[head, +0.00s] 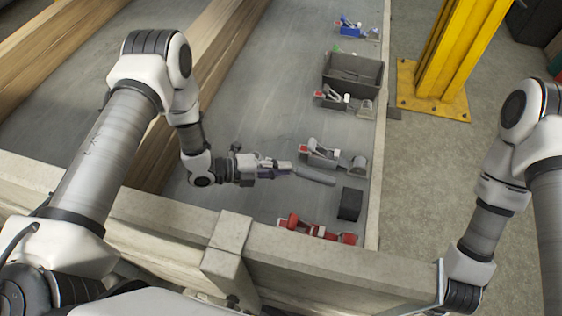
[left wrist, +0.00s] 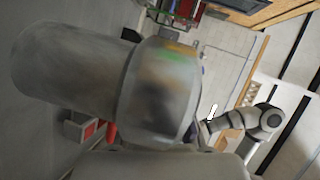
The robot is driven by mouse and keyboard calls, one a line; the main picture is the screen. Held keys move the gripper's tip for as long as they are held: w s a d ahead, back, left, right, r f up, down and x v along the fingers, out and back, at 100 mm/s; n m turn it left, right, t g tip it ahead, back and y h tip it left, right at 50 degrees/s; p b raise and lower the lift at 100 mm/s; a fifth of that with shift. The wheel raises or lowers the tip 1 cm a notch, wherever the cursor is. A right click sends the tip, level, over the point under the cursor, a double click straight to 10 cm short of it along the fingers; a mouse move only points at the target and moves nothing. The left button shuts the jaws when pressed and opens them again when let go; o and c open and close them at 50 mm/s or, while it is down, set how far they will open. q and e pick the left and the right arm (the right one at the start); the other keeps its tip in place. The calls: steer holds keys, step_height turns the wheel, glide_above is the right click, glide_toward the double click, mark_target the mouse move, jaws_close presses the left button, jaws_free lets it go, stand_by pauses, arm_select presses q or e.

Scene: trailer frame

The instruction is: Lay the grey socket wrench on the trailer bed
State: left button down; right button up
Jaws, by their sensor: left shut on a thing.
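The grey socket wrench (head: 315,176) shows in the head view as a grey rod sticking out to the right of my left gripper (head: 280,168). The gripper is shut on it. In the left wrist view the wrench (left wrist: 70,75) is a large grey cylinder close to the camera, covering much of the picture. The trailer bed (head: 265,100) is the grey floor beneath. I cannot tell whether the wrench touches it. My right arm is at the right of the head view; its gripper is not seen.
A grey and red tool (head: 320,153) lies just beyond the wrench. A black block (head: 350,204) and a red tool (head: 315,229) are nearer. A grey bin (head: 352,72) stands farther back. Wooden beams (head: 205,55) lie left; low walls edge the bed. Its middle is clear.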

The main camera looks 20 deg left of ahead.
arm_select(q)
step_height(320, 180, down, 7)
steer(key=b, duration=0.5)
steer(key=shift+r, duration=0.15)
steer(key=shift+f+b, duration=0.5)
steer(key=shift+f, duration=0.15)
steer(key=shift+c, duration=0.6)
jaws_free()
steer(key=shift+o, duration=0.6)
steer(key=shift+s, duration=0.1)
steer(key=shift+a, duration=0.1)
steer(key=v, duration=1.1)
steer(key=shift+s+a+r, duration=0.1)
steer(key=shift+a, duration=0.25)
